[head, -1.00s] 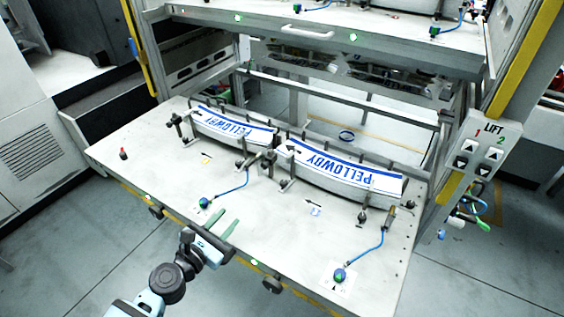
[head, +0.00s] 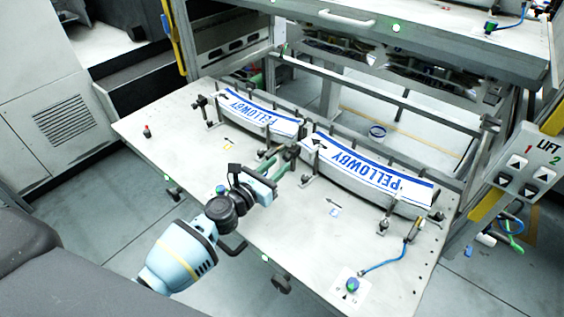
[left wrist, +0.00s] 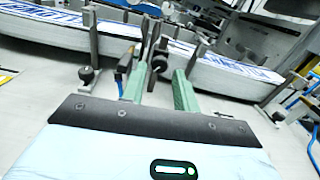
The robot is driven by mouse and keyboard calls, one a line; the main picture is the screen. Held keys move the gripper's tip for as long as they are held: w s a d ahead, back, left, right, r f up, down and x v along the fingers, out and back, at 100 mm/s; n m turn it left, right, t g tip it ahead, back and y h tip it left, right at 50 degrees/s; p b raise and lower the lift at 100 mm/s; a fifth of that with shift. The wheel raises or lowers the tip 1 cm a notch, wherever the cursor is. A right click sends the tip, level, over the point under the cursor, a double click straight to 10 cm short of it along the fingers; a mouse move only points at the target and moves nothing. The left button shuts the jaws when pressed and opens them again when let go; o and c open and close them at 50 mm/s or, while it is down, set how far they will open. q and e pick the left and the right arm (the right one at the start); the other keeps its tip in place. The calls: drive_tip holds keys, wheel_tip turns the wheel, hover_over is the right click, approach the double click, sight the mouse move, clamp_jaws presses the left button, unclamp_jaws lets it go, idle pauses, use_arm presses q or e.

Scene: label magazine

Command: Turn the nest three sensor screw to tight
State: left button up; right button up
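Two curved label stacks marked PELLOWBY lie on the white table, a left one (head: 258,117) and a right one (head: 368,170). My left gripper (head: 282,165) is over the table near the gap between them. In the left wrist view, its two green fingers (left wrist: 157,80) are apart, with a dark upright sensor fitting (left wrist: 158,55) seen between and beyond them. I cannot tell whether they touch it. The screw itself is too small to make out. A second sensor (head: 413,229) stands by the right stack. No nest numbers are readable. My right gripper is not in view.
Small posts line the stacks. An upper shelf (head: 365,25) overhangs the back. A LIFT button panel (head: 527,170) is at right.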

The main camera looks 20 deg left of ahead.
sight(287, 158)
use_arm(q)
drive_tip(key=shift+x, duration=0.9)
drive_tip(key=shift+w+d, duration=0.15)
drive_tip(key=shift+w, duration=0.25)
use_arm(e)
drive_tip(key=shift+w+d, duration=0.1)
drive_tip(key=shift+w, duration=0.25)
use_arm(q)
clamp_jaws()
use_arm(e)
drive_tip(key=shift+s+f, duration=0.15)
